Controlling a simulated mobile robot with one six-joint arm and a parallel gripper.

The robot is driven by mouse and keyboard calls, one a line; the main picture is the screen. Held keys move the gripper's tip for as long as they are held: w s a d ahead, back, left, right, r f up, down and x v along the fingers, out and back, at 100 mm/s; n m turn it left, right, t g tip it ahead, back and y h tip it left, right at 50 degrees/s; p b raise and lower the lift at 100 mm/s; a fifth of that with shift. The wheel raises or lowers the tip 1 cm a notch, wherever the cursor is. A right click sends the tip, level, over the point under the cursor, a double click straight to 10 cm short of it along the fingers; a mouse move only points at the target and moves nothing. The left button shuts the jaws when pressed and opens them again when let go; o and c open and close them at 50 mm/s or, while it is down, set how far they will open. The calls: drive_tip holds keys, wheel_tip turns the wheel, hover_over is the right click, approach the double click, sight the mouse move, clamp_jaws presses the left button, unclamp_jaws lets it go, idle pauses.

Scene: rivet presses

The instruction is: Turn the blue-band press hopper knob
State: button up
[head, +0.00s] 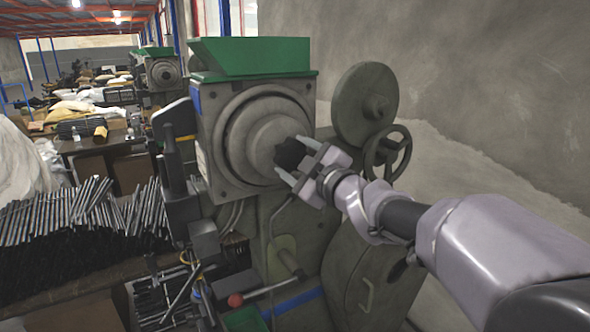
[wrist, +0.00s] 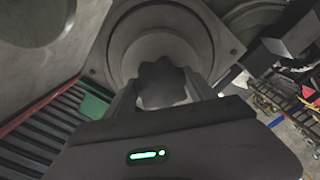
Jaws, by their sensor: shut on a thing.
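The near press (head: 245,125) is a grey-green machine with a green hopper (head: 250,57) on top and a blue band (head: 292,303) low on its body. On its front face is a round stepped hub with a dark lobed knob (head: 290,154) at its centre. My gripper (head: 297,160) is shut on the knob, its fingers on either side. In the wrist view the knob (wrist: 163,84) sits between the two fingers, with the round hub behind it. The fingertips' contact is partly hidden in both views.
A handwheel (head: 387,153) and a round disc (head: 366,105) stand right of the head. A red-knobbed lever (head: 236,300) juts out below. Metal rods (head: 75,215) are piled at the left. A second press (head: 163,72) stands behind. A bare wall is at the right.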

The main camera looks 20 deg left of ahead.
drive_tip(key=n+b, duration=0.3)
drive_tip(key=n, duration=0.2)
drive_tip(key=shift+n, duration=0.3)
drive_tip(key=shift+r+n+b, duration=0.1)
drive_tip(key=shift+n+b, duration=1.2)
drive_tip(key=shift+n, duration=0.9)
drive_tip(key=o, duration=1.4)
drive_tip(key=p+v, duration=0.1)
drive_tip(key=v, duration=1.6)
drive_tip(key=shift+s+d+p, duration=0.15)
drive_tip(key=shift+s+p, duration=0.05)
drive_tip(key=shift+p, duration=0.1)
